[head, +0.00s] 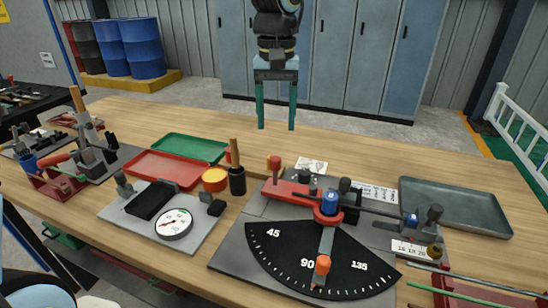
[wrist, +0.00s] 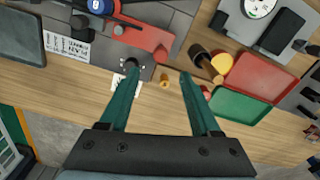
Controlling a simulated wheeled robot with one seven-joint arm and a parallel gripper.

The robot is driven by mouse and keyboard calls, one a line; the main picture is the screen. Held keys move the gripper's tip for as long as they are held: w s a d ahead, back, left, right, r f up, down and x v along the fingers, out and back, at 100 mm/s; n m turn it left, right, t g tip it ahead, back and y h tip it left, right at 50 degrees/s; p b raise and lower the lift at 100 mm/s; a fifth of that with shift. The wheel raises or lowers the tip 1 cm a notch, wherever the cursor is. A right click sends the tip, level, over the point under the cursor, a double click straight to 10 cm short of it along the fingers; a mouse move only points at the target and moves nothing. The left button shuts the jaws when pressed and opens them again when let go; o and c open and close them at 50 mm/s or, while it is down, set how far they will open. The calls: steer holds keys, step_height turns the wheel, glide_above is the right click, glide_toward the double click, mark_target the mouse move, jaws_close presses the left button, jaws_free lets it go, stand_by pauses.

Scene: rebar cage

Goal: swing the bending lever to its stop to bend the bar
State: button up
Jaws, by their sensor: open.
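The bar bender stands at the front right of the bench, with a dark angle dial (head: 290,262) marked 45, 90 and 135. Its red bending lever (head: 292,190) runs left from the blue-capped hub (head: 329,203) to an upright handle with a red knob (head: 275,163). A dark bar (head: 385,211) runs right from the hub. A grey arm with an orange end (head: 323,266) lies near the 90 mark. My gripper (head: 276,127) is open and empty, its teal fingers pointing down, above and behind the bender. In the wrist view the red lever (wrist: 147,36) lies beyond the open fingers (wrist: 158,82).
A grey tray (head: 455,207) lies right of the bender. A dial gauge plate (head: 160,235), a dark cup (head: 237,180), an orange-yellow roll (head: 214,180), a red tray (head: 160,168) and a green tray (head: 190,148) lie left. The bench's back strip is mostly clear.

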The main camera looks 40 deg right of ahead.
mark_target(275, 158)
step_height(275, 158, down, 10)
steer(key=shift+r+p, duration=0.1)
steer(key=shift+p, duration=0.8)
steer(key=shift+c, duration=0.4)
steer(key=shift+w, duration=0.1)
jaws_close()
stand_by(0.3)
